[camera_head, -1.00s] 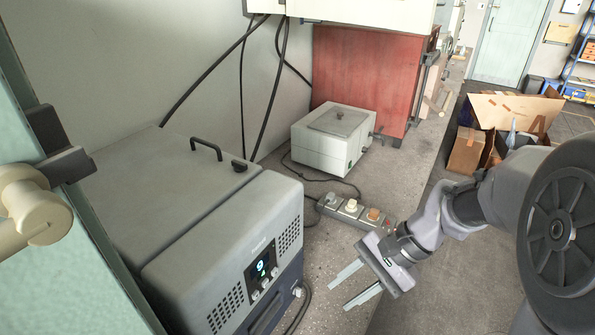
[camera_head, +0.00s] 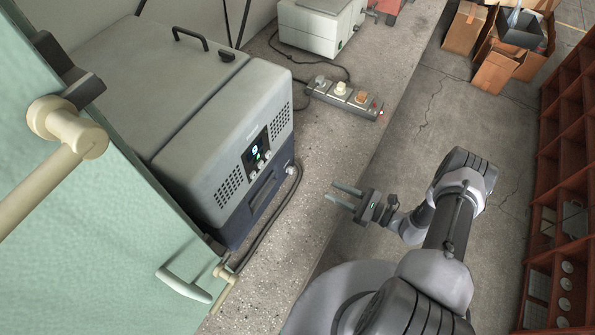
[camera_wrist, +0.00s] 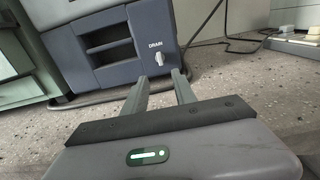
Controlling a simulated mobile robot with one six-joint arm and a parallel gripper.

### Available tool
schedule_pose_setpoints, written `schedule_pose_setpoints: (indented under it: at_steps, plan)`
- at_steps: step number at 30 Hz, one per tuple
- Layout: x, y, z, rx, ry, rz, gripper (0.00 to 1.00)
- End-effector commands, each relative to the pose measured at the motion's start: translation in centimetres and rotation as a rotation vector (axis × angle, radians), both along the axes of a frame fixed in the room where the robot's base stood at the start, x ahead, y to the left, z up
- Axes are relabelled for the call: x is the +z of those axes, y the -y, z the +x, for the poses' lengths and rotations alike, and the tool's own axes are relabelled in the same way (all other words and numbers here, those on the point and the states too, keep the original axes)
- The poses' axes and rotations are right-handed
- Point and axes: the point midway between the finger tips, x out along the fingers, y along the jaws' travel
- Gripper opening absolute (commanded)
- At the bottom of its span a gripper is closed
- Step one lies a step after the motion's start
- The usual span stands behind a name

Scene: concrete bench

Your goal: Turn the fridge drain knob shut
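The fridge (camera_head: 215,125) is a grey cool box with a dark blue lower front, standing on the concrete bench. Its white drain knob (camera_head: 289,169) sits low at the right end of the front. In the wrist view the knob (camera_wrist: 159,58) shows under the word DRAIN, straight beyond my fingers; its exact angle is hard to tell. My gripper (camera_head: 329,190) is open and empty, over the bench's front edge, apart from the knob and pointing toward the fridge. In the wrist view the gripper's fingertips (camera_wrist: 160,74) lie just below the knob in the picture.
A black cable (camera_head: 272,208) runs along the bench in front of the fridge. A power strip (camera_head: 343,98) and a white box (camera_head: 315,28) stand beyond it. A pale green panel (camera_head: 110,215) with a handle is at the left.

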Motion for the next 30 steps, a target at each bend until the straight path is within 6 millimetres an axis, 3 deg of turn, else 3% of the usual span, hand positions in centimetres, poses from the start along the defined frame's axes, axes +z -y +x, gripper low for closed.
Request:
schedule_pose_setpoints:
  at_steps: [9,15,21,30]
  plan:
    - [-0.1,-6.7,4.3,0.008,0.0,-0.001,0.33]
    - [-0.1,-10.1,6.5,0.006,0.0,-0.001,0.33]
    - [0.0,-11.7,7.6,0.003,-0.001,-0.001,0.33]
    - [0.0,-11.9,7.8,0.003,-0.001,-0.001,0.33]
